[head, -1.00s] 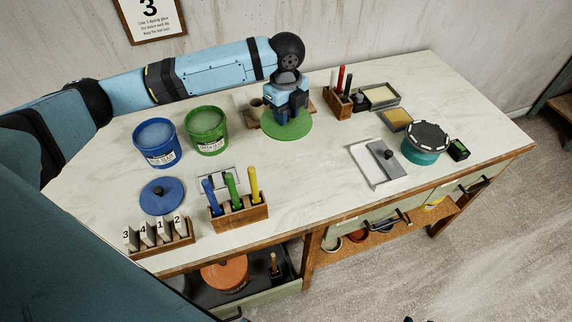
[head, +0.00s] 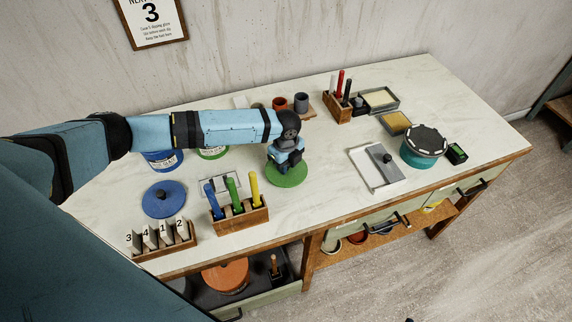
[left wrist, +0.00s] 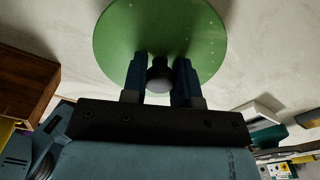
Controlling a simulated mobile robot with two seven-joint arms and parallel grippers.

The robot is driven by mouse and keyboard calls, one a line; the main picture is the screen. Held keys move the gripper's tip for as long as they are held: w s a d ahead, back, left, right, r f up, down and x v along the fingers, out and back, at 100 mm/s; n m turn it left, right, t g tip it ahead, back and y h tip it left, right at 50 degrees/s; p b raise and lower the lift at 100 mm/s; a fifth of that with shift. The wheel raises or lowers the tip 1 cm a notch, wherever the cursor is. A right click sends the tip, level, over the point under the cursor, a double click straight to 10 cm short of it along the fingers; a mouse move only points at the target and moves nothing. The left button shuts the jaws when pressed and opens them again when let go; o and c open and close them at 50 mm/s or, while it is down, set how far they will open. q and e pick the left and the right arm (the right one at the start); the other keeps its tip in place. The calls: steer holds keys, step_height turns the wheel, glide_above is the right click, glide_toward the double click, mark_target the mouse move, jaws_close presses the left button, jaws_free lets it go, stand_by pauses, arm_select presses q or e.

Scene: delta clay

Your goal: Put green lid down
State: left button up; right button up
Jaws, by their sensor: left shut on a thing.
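The round green lid (head: 288,174) is low over or on the pale tabletop, in the middle of the head view; I cannot tell whether it touches the surface. My left gripper (head: 287,160) is above it, shut on its knob. In the left wrist view the green lid (left wrist: 160,28) fills the top middle, and the gripper (left wrist: 160,80) has a finger on each side of the dark knob (left wrist: 159,74). The green bucket (head: 213,153) is mostly hidden behind my left arm. My right gripper is not in view.
A wooden holder (head: 240,219) with blue, green and yellow tools stands left of the lid. The blue lid (head: 164,199) lies farther left, near the blue bucket (head: 163,162). A white tray (head: 378,168) is to the right. Bare tabletop (head: 325,185) lies between lid and tray.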

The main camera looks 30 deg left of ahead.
arm_select(q)
steer(key=shift+f, duration=0.55)
steer(key=shift+f, duration=0.1)
steer(key=o, duration=0.9)
steer(key=shift+r, duration=0.2)
step_height(320, 180, up, 12)
steer(key=shift+f+b, duration=0.1)
steer(key=shift+b, duration=0.65)
